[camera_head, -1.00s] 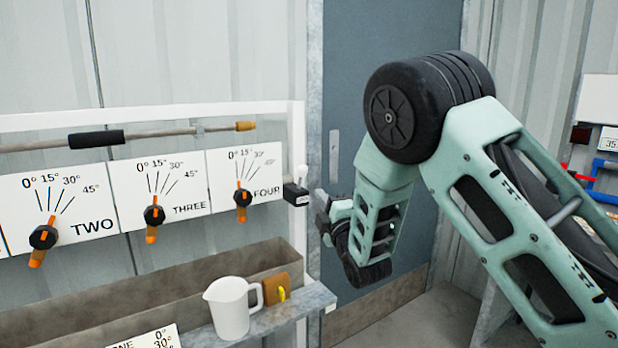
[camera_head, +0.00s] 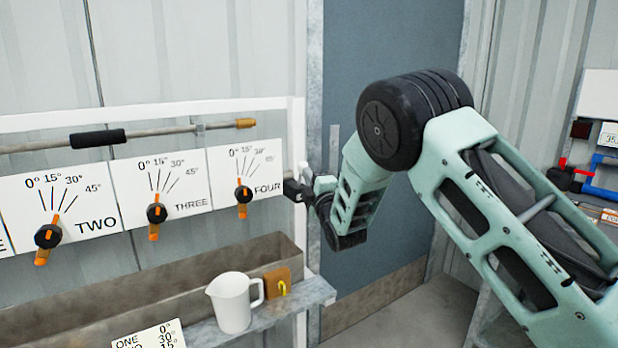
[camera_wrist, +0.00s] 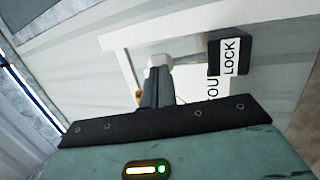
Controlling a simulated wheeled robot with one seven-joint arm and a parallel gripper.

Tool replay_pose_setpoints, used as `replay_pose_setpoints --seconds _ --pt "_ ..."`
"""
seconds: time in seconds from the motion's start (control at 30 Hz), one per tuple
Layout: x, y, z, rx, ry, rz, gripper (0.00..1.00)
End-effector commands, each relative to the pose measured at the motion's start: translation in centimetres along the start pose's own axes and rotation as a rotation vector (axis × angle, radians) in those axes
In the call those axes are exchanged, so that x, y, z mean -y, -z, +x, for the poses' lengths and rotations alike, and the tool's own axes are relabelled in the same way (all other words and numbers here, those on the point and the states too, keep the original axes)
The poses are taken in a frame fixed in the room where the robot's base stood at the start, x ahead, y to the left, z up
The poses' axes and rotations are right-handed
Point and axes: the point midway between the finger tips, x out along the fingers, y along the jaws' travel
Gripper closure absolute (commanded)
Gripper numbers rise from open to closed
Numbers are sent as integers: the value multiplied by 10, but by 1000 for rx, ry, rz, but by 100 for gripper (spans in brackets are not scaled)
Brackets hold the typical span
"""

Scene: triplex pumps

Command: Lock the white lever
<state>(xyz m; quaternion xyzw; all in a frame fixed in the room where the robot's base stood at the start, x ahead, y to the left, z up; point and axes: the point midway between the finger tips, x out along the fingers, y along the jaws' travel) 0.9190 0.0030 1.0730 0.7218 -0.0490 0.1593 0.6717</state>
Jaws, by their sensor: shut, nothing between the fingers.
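The white lever (camera_head: 303,172) stands up beside a small black box on the right post of the white panel frame. In the wrist view the white lever's rounded end (camera_wrist: 159,62) shows right beyond my fingertips. My gripper (camera_head: 308,190) is at the lever from the right, and its fingers (camera_wrist: 154,82) are shut and empty. The fingertips overlap the lever in the wrist view; I cannot tell whether they touch it. A black block with a white LOCK label (camera_wrist: 230,56) is to the right of the lever, with part of another label below.
Dials TWO (camera_head: 48,236), THREE (camera_head: 157,213) and FOUR (camera_head: 243,195) are left of the lever. A white jug (camera_head: 231,302) and an orange-brown block (camera_head: 276,283) sit on the ledge below. A blue-grey door (camera_head: 385,45) is behind my arm.

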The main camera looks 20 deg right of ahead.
Motion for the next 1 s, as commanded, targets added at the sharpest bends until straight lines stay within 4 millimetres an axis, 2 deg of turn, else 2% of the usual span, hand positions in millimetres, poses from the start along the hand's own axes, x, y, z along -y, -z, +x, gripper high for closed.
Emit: replay_pose_setpoints --seconds 0.37,0.67,1.0 --pt "-13 2 12 -1 134 -22 100" --pt "-22 5 31 -1 375 -60 100" --pt "-18 7 49 1 611 -97 100"
